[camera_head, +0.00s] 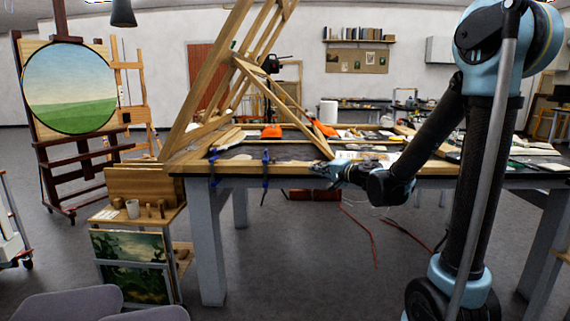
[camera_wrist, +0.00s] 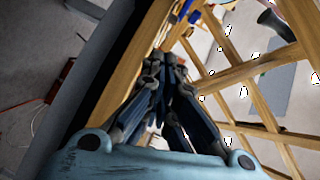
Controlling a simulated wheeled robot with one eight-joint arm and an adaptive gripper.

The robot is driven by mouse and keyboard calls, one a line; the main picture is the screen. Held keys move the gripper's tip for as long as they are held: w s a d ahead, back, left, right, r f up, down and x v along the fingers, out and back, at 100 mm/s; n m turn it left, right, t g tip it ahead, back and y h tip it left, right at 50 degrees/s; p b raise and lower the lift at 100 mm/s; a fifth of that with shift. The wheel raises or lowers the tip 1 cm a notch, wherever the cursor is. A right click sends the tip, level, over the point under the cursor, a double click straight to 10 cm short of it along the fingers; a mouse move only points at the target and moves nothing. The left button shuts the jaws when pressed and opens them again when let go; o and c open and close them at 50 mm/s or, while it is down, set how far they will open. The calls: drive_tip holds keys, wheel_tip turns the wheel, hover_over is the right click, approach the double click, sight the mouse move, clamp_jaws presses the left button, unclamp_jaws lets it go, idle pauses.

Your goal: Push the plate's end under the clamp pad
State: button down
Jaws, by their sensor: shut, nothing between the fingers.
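My gripper (camera_head: 320,169) is at the front edge of the workbench, to the right of two blue clamps. In the wrist view my gripper (camera_wrist: 168,58) is shut, with its fingertips close together over the wooden edge and nothing seen between them. One blue clamp (camera_head: 265,167) and another blue clamp (camera_head: 213,167) are fixed on the bench's front edge. A blue part (camera_wrist: 186,11) shows beyond the fingertips in the wrist view. I cannot make out the plate or a clamp pad; they are too small or hidden.
A tall wooden frame (camera_head: 203,97) leans above the bench (camera_head: 240,168). Orange tools (camera_head: 271,131) lie farther back. A low side table (camera_head: 172,214) with a cup stands at the left. Wooden bars (camera_wrist: 225,76) cross the wrist view's right side.

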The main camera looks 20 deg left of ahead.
sight(280, 164)
drive_tip(key=w+a+m, duration=0.1)
drive_tip(key=w+a, duration=0.2)
drive_tip(key=a, duration=0.1)
drive_tip(key=w+a+m+t, duration=0.1)
drive_tip(key=w+a, duration=0.3)
drive_tip(key=w+a+f+m+t, duration=0.1)
drive_tip(key=w+a, duration=0.2)
drive_tip(key=a, duration=0.1)
drive_tip(key=shift+w+a+y, duration=0.25)
drive_tip(key=shift+y, duration=0.05)
drive_tip(key=shift+s+a, duration=0.2)
drive_tip(key=shift+a, duration=1.55)
drive_tip(key=shift+s+a, duration=0.15)
drive_tip(key=shift+a, duration=0.85)
